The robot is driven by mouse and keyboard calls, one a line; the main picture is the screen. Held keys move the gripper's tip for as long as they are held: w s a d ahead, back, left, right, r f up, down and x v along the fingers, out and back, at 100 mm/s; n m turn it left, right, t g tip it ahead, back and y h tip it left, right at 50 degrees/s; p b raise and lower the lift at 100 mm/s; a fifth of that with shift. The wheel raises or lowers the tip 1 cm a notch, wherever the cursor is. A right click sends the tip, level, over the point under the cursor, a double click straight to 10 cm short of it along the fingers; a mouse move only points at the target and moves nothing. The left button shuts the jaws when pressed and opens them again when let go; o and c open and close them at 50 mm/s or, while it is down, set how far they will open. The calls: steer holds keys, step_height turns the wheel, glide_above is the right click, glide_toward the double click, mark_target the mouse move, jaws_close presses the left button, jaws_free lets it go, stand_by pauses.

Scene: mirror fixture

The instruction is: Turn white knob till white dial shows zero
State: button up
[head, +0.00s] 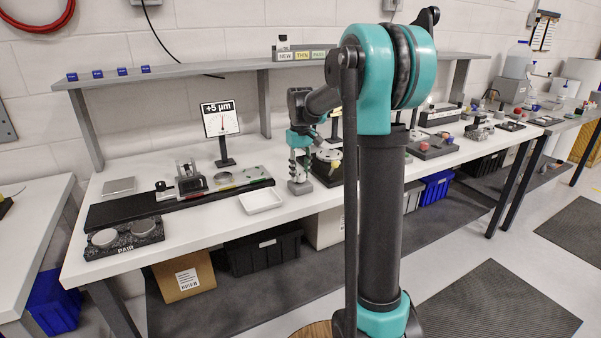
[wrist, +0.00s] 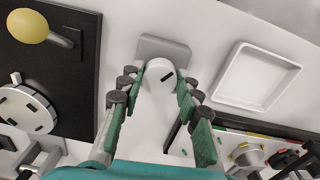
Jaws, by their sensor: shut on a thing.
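The white knob (wrist: 157,73) has a dark slot mark on its top and sits on a grey block (wrist: 165,48) in the wrist view. My gripper (wrist: 161,82) is shut on the knob, with one green-padded finger on each side. In the head view my gripper (head: 299,160) points down over the grey block (head: 299,187) on the bench, and the knob is hidden there. The white dial (head: 220,124) stands on a dark post behind the bench fixture.
A white tray (head: 261,201) lies left of the grey block. A long dark fixture (head: 130,209) with a mirror part is further left. A black plate with a yellow ball (wrist: 28,26) is on the other side, close to my fingers. A shelf (head: 190,77) runs behind.

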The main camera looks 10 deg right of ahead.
mark_target(300, 174)
steer(key=m, duration=0.4)
steer(key=shift+m, duration=0.3)
stand_by(0.3)
steer(key=o, duration=1.2)
steer(key=shift+c, duration=0.2)
step_height(300, 174, up, 12)
